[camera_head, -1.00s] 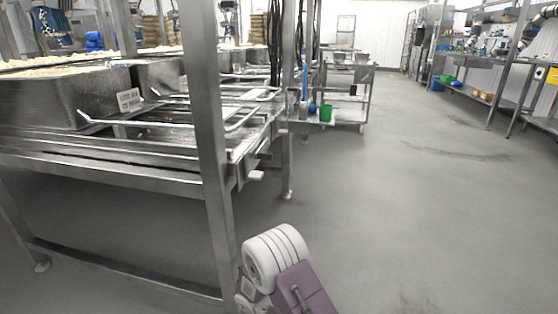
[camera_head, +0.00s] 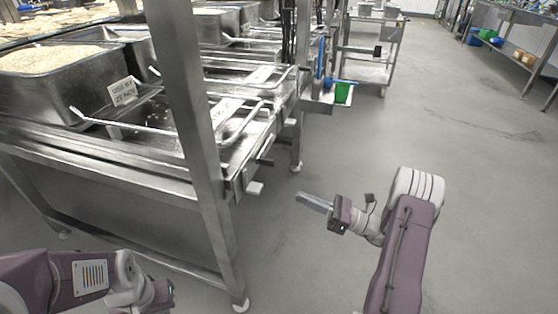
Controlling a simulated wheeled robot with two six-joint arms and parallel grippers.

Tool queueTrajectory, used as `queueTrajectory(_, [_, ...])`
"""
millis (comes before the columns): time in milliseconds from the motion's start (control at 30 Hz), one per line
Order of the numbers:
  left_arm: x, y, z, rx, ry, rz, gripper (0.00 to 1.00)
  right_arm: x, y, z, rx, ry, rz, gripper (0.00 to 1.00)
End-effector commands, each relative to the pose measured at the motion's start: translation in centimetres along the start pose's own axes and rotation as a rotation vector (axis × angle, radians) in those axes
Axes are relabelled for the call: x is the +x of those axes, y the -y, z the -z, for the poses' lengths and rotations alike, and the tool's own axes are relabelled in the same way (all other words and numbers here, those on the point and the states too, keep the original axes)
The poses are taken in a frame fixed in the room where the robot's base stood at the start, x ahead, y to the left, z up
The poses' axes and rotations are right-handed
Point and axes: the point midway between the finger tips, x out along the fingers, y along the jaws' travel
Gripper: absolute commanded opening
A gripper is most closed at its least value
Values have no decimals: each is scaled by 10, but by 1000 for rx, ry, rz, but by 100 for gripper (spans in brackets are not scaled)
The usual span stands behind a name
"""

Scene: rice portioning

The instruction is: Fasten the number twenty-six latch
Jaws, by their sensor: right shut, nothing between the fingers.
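No number twenty-six can be read on any latch. A small pale block (camera_head: 255,188) sticks out low at the end of the steel rack, and a short dark handle (camera_head: 265,161) shows just above it; I cannot tell whether either is a latch. Bent metal bars (camera_head: 185,131) lie across the rack in front of the trays. My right gripper (camera_head: 314,202) is shut and empty, pointing left over the floor, to the right of the block and apart from it. My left gripper (camera_head: 160,294) is at the lower left, before the rack; its fingers cannot be made out.
The steel rack (camera_head: 188,110) has an upright post close to me. A steel tray (camera_head: 50,85) of rice bears a white label. Grey floor (camera_head: 460,180) is clear at right.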

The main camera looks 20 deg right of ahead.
Motion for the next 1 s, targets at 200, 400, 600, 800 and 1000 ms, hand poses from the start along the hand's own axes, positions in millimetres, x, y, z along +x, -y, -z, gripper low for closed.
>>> queueTrajectory(200, [-1,0,0,0,1,0,0,-6,3,-4,-5,3,18,0])
queueTrajectory(400, [1,0,0,0,1,0,0,-4,3,-3,-5,2,15,0])
queueTrajectory(600, [17,0,-2,0,1,0,0,26,3,2,-7,0,10,0])
queueTrajectory(800, [38,1,-4,0,1,0,0,70,3,2,-8,1,9,0])
queueTrajectory(1000, [54,1,-6,0,1,0,0,98,4,-15,-14,4,14,0])
